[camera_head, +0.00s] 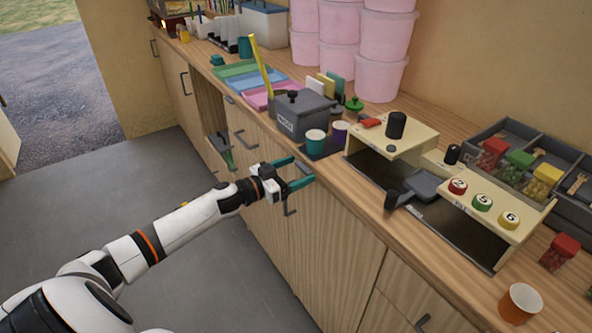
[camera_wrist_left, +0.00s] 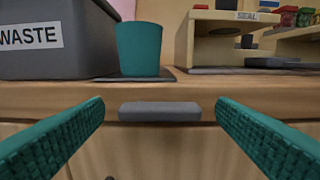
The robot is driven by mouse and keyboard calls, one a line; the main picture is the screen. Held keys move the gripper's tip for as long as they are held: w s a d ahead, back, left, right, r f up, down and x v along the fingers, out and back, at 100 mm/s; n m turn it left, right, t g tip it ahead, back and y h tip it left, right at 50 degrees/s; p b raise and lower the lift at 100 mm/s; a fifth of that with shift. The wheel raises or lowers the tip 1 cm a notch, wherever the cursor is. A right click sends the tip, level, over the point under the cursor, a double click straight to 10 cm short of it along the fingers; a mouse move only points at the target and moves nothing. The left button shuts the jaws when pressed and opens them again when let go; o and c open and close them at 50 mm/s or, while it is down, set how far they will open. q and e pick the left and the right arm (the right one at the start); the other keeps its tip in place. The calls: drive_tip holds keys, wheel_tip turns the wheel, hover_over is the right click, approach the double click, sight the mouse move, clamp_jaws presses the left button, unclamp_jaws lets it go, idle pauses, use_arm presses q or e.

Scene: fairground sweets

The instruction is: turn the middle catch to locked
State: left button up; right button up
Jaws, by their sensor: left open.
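My left gripper (camera_head: 303,169) is open and empty at the front face of the wooden counter. Its teal fingers spread on both sides of a grey bar (camera_wrist_left: 160,111) on the counter front in the left wrist view; I see no contact. A dark handle (camera_head: 290,210) shows just below the gripper in the head view. I cannot tell which part is the middle catch, and I see no locked marking. Numbered round pieces, red (camera_head: 457,187), green (camera_head: 482,202) and yellow (camera_head: 509,220), sit on a cream stand to the right. My right gripper is not in view.
A grey WASTE bin (camera_head: 300,115) and a teal cup (camera_head: 316,142) stand on the counter above the gripper. A cream SEAL stand (camera_head: 412,145) is to the right. An orange cup (camera_head: 520,303) stands near the front edge. The floor (camera_head: 160,200) left of the counter is clear.

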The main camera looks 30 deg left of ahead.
use_arm(q)
drive_tip(key=shift+w+d, duration=0.1)
drive_tip(key=shift+w, duration=0.15)
drive_tip(key=shift+c, duration=0.6)
drive_tip(key=c, duration=0.9)
